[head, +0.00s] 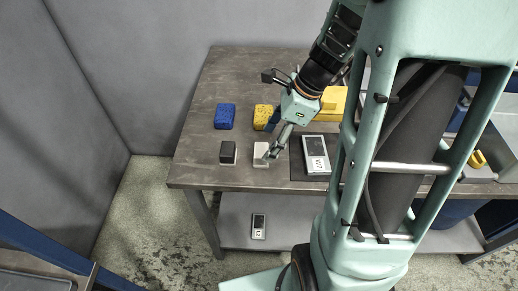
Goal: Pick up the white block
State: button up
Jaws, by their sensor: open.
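The white block (260,153) stands upright on the grey table near its front edge. My gripper (268,155) is open and sits right at the block, coming down from the upper right. One finger overlaps the block's right side in the view. I cannot tell whether the fingers touch it or whether the block is between them; the far finger is hard to make out.
A black-topped block (228,153) stands just left of the white block. Behind are a blue sponge-like block (225,116) and a yellow one (262,117). A device with a display (316,155) lies on a dark mat to the right. The table's (200,166) left front is clear.

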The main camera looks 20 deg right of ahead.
aim_at(264, 150)
jog(key=b+x, duration=0.1)
jog(key=x, duration=0.4)
jog(key=shift+s, duration=0.15)
jog(key=shift+c, duration=0.7)
jog(key=c, duration=1.1)
